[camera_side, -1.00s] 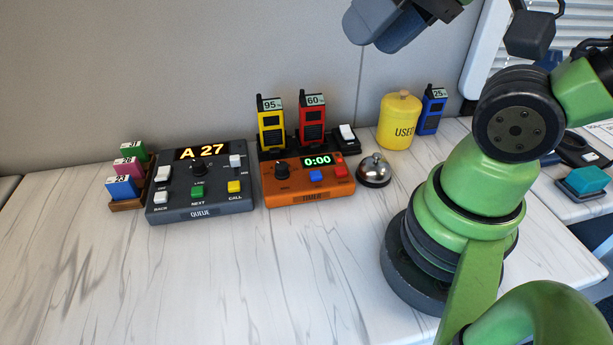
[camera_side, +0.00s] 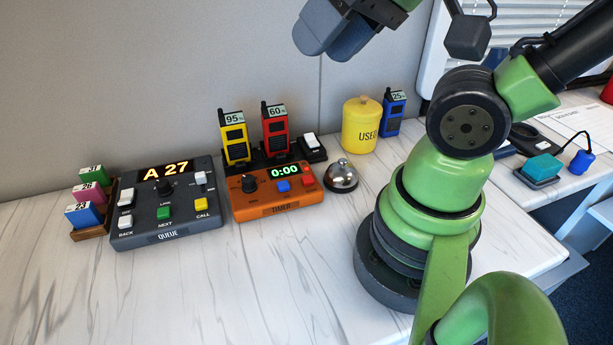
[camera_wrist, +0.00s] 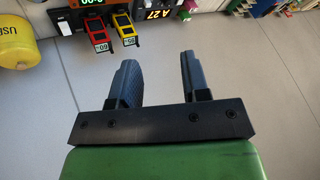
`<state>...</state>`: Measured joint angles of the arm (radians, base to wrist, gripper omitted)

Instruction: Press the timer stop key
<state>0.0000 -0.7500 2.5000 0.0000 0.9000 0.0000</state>
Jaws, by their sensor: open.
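The orange timer box (camera_side: 240,211) stands on the marble counter, its green display reading 0:00. It has a black dial (camera_side: 249,184), a blue key (camera_side: 283,186) and a red key (camera_side: 306,180) on its top. Which key is the stop key cannot be read here. My gripper (camera_side: 337,38) is at the top of the side view, well above the counter and apart from the timer. In the wrist view my gripper (camera_wrist: 162,72) shows two dark jaws spread apart with nothing between them. Part of the timer's display shows upside down at that view's top edge.
The grey queue box (camera_side: 168,236) reads A 27. Yellow (camera_side: 234,140) and red (camera_side: 275,128) radios stand in a dark rack behind the timer. A silver bell (camera_side: 341,177) and yellow USED jar (camera_side: 361,128) are to the right. The front of the counter (camera_side: 260,290) is clear.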

